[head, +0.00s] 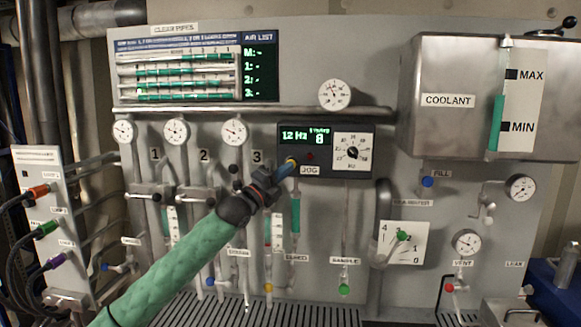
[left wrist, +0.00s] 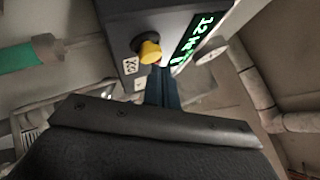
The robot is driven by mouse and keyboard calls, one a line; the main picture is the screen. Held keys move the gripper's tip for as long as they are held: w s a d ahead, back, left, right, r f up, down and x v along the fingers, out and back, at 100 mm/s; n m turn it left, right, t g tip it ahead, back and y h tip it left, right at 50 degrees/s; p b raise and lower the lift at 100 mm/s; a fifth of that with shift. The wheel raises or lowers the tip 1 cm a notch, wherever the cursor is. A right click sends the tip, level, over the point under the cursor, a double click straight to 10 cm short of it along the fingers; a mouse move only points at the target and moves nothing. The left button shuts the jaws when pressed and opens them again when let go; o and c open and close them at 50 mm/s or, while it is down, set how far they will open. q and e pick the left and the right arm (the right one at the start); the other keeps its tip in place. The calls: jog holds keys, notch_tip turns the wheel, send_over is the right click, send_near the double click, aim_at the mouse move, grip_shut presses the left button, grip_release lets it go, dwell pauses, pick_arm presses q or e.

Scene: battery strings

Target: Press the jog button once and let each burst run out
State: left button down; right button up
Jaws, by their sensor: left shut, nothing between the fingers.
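The jog button is a yellow knob on the dark control box (head: 325,170), just above the JOG label. In the head view it is mostly hidden at the tip of my left gripper (head: 287,168). In the left wrist view the yellow jog button (left wrist: 150,52) shows clearly, beside the shut blue fingers (left wrist: 162,88). The fingertips are very close to the button; I cannot tell whether they touch it. The box's green display (head: 305,136) reads "12 Hz" with an 8 beside it. My right gripper is not in view.
A dial (head: 352,152) sits right of the display. Gauges, numbered pipes and valve handles fill the panel around my left arm.

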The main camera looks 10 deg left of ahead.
pick_arm(q)
jog(key=shift+s, duration=0.25)
jog(key=shift+s+b, duration=0.3)
jog(key=shift+s, duration=2.2)
jog(key=shift+f, duration=0.1)
